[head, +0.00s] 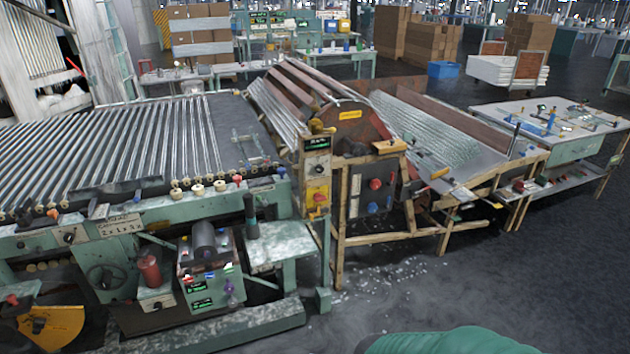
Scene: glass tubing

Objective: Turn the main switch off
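A narrow control post stands at the front right corner of the green machine. It carries a yellow switch box with a red knob (318,197), which looks like the main switch. Its lettering and the exact knob position are too small to read. Above it on the same post are a grey panel with a dark knob (318,170) and a small display with green text (317,143). Neither of my grippers shows in the head view.
The green machine (150,220) with rows of glass tubes fills the left. A wooden-framed stand (390,238) with a grey box bearing red and blue knobs (375,184) is right of the post. White shards (390,275) litter the floor. Dark floor at right (540,270) is clear.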

